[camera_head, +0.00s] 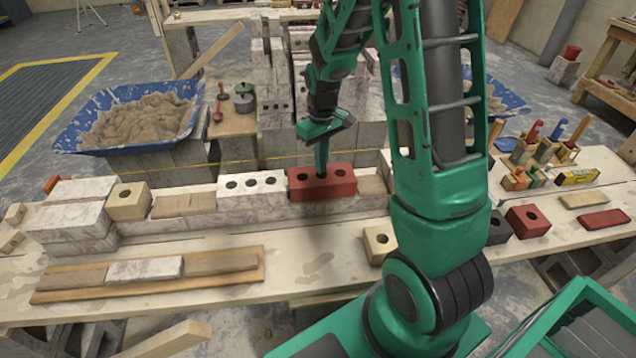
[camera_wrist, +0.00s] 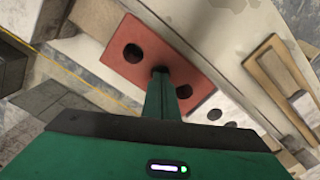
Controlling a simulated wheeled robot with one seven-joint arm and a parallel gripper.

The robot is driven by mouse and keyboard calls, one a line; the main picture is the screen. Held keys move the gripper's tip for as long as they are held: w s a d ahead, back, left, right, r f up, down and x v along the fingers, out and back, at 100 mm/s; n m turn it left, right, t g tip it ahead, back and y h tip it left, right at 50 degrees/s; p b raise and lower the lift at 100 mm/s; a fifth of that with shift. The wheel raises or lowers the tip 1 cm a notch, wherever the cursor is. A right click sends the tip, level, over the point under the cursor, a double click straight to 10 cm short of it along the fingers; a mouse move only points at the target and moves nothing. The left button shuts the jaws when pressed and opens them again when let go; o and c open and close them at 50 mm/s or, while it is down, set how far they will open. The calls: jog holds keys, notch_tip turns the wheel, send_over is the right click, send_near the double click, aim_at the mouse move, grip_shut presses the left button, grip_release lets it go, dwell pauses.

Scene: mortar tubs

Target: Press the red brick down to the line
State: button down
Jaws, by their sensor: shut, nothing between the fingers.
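The red brick (camera_head: 335,186) with holes in its top lies on the low wall in the head view, just right of a white brick (camera_head: 251,184). It stands a little higher than the mortar bed (camera_head: 371,185) to its right. My gripper (camera_head: 321,172) points down with its fingers together, tips at the top of the red brick near its middle. In the wrist view the fingertips (camera_wrist: 161,72) meet the red brick (camera_wrist: 134,48) at or beside its middle hole. Whether they press on it cannot be told. A yellow line (camera_head: 222,163) runs behind the wall.
Blue tubs of mortar (camera_head: 140,118) stand behind the wall. A board with bricks (camera_head: 147,270) lies in front at left. A tan block (camera_head: 380,244) sits in front of the wall, and a dark red block (camera_head: 527,221) and tools (camera_head: 545,150) lie at right.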

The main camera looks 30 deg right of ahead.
jog(key=shift+f, duration=0.75)
dwell(1.4)
jog(key=shift+r, duration=2.55)
jog(key=shift+s, duration=0.1)
jog(key=shift+s+d+r, duration=0.1)
jog(key=shift+s+r, duration=0.15)
jog(key=shift+r, duration=0.05)
jog(key=s+d+r+m, duration=0.1)
jog(key=s+r+m, duration=0.3)
jog(key=s, duration=1)
jog(key=s+d+r+m, duration=0.1)
jog(key=s+r+m, duration=0.2)
jog(key=s+r, duration=0.4)
jog(key=s, duration=0.7)
jog(key=shift+s+d+m, duration=0.15)
jog(key=shift+s+m, duration=0.05)
jog(key=shift+m, duration=0.2)
